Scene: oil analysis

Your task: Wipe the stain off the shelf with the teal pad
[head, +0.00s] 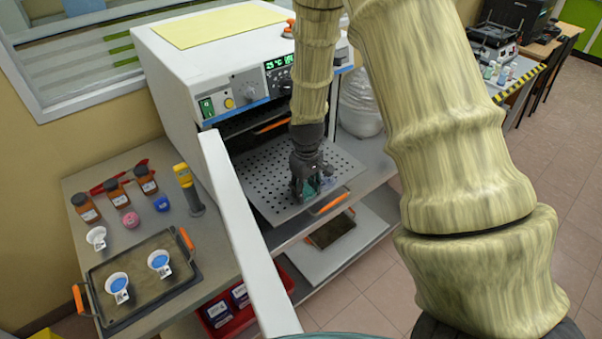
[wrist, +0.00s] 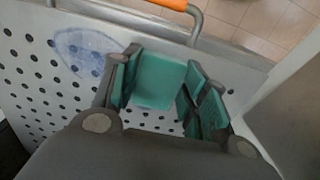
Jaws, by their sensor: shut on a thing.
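My gripper (head: 310,190) is over the front part of the perforated metal shelf (head: 265,170) pulled out of the white oven. In the wrist view my gripper (wrist: 165,95) is shut on the teal pad (wrist: 158,88), which sits between the dark fingers. The pad is low over the shelf (wrist: 28,85); I cannot tell whether it touches. A bluish, translucent stain (wrist: 82,48) lies on the shelf to the left of the pad, near the front edge. In the head view the gripper largely hides the pad and stain.
The shelf has an orange front handle (head: 330,202), also in the wrist view (wrist: 170,4). The white oven (head: 215,75) stands behind, its open door (head: 240,225) at left. Bottles (head: 85,207) and a tray (head: 180,283) with cups occupy the left bench. Floor is clear at right.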

